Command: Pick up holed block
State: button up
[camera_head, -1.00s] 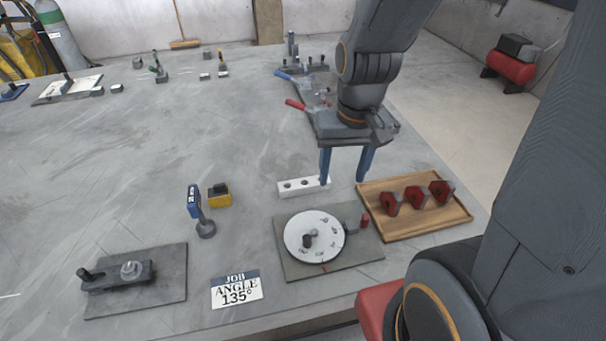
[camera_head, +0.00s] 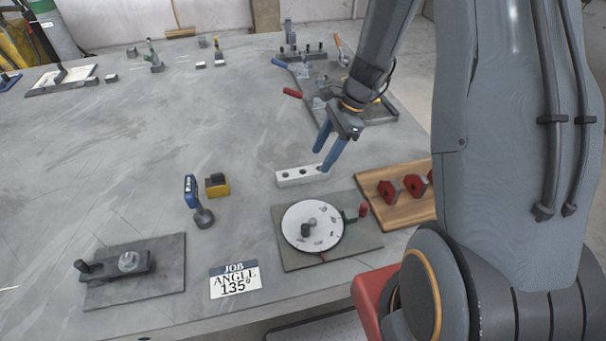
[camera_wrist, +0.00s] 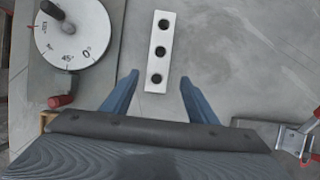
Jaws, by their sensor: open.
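The holed block (camera_head: 302,175) is a white bar with a row of three dark holes. It lies on the table behind the round dial. In the wrist view the holed block (camera_wrist: 160,64) stands lengthwise, ahead of and between the two blue fingers. My gripper (camera_head: 324,160) is open and empty, with its fingers pointing down close to the block's right end. In the wrist view my gripper (camera_wrist: 160,82) shows its fingers spread wider than the block. No contact with the block is visible.
A dial (camera_head: 312,226) on a grey plate stands in front of the block. A wooden tray (camera_head: 407,214) with red blocks is at right. A clamp fixture (camera_head: 372,108) stands behind my gripper. A yellow-black block (camera_head: 217,186) is left.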

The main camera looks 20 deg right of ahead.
aim_at(315, 169)
jog(key=x, duration=0.1)
jog(key=p+x, duration=0.1)
jog(key=x, duration=0.2)
jog(key=shift+s+a, duration=0.2)
jog(key=shift+s, duration=0.05)
jog(key=shift+a+f+p, duration=0.15)
jog(key=shift+f+p, duration=0.15)
jog(key=shift+f, duration=0.2)
jog(key=shift+c, duration=0.4)
jog(key=shift+w+r, duration=0.1)
grip_shut()
